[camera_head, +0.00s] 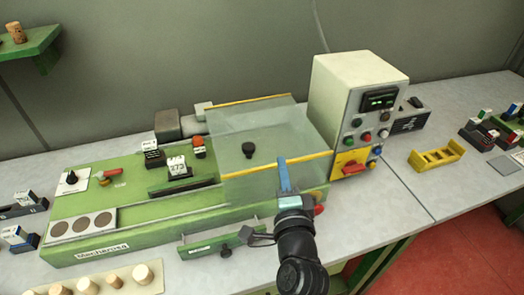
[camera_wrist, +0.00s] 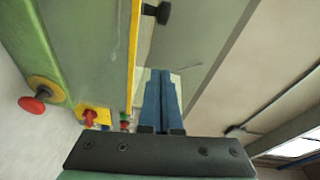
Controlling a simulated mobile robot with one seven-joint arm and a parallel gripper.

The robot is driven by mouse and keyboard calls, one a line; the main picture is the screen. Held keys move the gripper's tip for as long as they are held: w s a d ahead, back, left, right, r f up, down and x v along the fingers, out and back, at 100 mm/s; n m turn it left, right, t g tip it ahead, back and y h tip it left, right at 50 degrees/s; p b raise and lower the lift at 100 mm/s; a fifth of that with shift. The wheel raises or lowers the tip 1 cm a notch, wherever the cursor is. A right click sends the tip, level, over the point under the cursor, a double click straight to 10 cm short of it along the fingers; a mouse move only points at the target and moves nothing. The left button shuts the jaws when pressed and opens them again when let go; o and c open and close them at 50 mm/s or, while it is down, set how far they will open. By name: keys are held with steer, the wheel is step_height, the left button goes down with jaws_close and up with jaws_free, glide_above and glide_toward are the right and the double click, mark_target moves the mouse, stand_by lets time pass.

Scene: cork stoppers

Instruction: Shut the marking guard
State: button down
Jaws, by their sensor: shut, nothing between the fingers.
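The marking guard (camera_head: 277,152) is a clear panel with yellow edge strips, over the right part of the green marking machine (camera_head: 130,232). Its black knob (camera_head: 248,149) stands on the clear panel. The machine's left part, with a block marked with digits (camera_head: 177,165), is uncovered. My gripper (camera_head: 283,163) is shut and empty, at the guard's front yellow edge and right of the knob in the picture. In the wrist view, my closed blue fingers (camera_wrist: 161,76) lie beside the yellow strip (camera_wrist: 133,60), with the knob (camera_wrist: 160,12) beyond. I cannot tell whether they touch the guard.
A grey control box (camera_head: 350,95) with buttons stands behind right. Several corks (camera_head: 115,280) stand at the front left. A yellow rack (camera_head: 436,156) lies on the right bench. A red knob shows in the wrist view (camera_wrist: 32,104).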

mark_target(261, 166)
steer(key=w+a+p, duration=0.1)
steer(key=w, duration=0.1)
steer(key=w+a+p, duration=0.1)
steer(key=w+a, duration=0.1)
steer(key=shift+w+a+f, duration=0.1)
steer(key=shift+w+a, duration=0.05)
steer(key=shift+w, duration=0.1)
steer(key=shift+a+f+p, duration=0.25)
steer(key=shift+a+p, duration=0.15)
steer(key=shift+a, duration=0.1)
